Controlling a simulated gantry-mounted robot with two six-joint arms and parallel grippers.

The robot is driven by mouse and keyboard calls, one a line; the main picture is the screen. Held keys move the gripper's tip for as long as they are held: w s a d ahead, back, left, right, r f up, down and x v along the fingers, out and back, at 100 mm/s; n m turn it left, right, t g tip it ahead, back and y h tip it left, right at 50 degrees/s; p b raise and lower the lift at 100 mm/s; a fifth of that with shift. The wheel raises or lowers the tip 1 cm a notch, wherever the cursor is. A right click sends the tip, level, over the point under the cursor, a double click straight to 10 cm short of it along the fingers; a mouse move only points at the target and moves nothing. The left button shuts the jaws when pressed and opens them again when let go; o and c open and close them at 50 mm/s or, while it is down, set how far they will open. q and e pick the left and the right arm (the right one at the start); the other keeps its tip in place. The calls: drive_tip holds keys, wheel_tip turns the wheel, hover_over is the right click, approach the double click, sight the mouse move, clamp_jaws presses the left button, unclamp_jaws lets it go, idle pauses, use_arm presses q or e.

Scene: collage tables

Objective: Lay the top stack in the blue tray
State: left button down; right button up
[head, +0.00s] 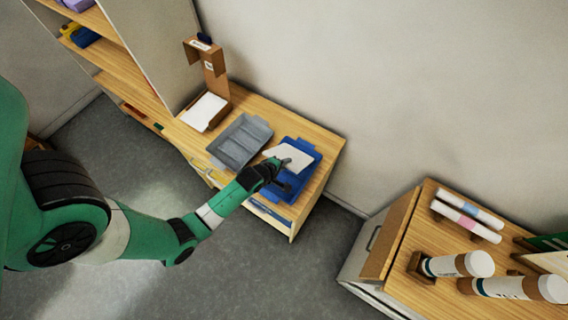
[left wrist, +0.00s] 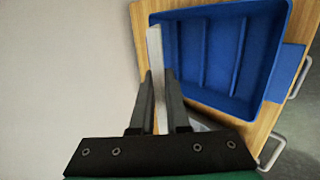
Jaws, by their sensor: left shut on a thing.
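The blue tray (head: 306,174) stands at the right end of the wooden table. My left gripper (head: 284,165) is over it, shut on a white paper stack (head: 290,154). The stack reaches over the tray's left part in the head view. In the left wrist view, the stack (left wrist: 156,70) is seen edge-on between the two fingers (left wrist: 160,95), beside the wall of the empty-looking blue tray (left wrist: 225,50). I cannot tell whether the stack touches the tray. Another white stack (head: 204,111) lies in an open cardboard box. My right gripper is out of view.
A grey tray (head: 240,141) stands just left of the blue one. The cardboard box (head: 212,80) is open at the table's back left. A wall runs behind the table. A second wooden cabinet (head: 440,250) at the right holds several rolls.

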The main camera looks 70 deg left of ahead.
use_arm(q)
drive_tip(key=shift+w+a+f+b, duration=0.3)
drive_tip(key=shift+w+f+b, duration=0.1)
drive_tip(key=shift+f+b, duration=0.35)
drive_tip(key=shift+w+a+f+b, duration=0.25)
drive_tip(key=shift+w+f+b, duration=0.1)
drive_tip(key=shift+f+b, duration=0.4)
drive_tip(key=c, duration=0.8)
unclamp_jaws()
drive_tip(key=shift+c, duration=0.2)
drive_tip(key=o, duration=0.4)
drive_tip(key=shift+o, duration=0.2)
